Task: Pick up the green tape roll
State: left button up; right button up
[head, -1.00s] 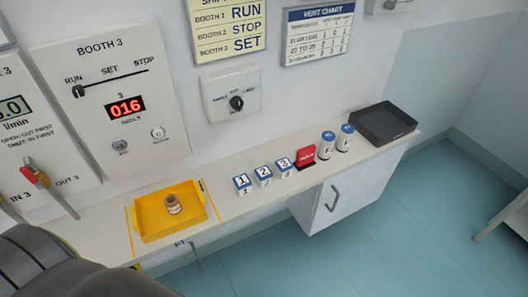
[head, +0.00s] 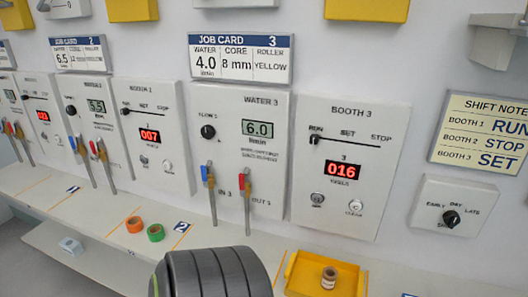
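A green tape roll (head: 156,232) lies on the white bench in the head view, left of centre. An orange tape roll (head: 134,224) lies just to its left. A dark ribbed part of my own arm or body shows at the bottom centre, to the right of the green roll and apart from it in the picture. Neither gripper shows in this view.
A yellow tray (head: 299,279) with a brown and white roll (head: 329,277) in it sits at the lower right. Valve levers (head: 247,203) stick out from the wall panels above the bench. A small grey-white block (head: 71,245) sits on a lower ledge at the left.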

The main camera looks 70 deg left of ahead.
aim_at(156, 233)
jog(key=u, duration=3.25)
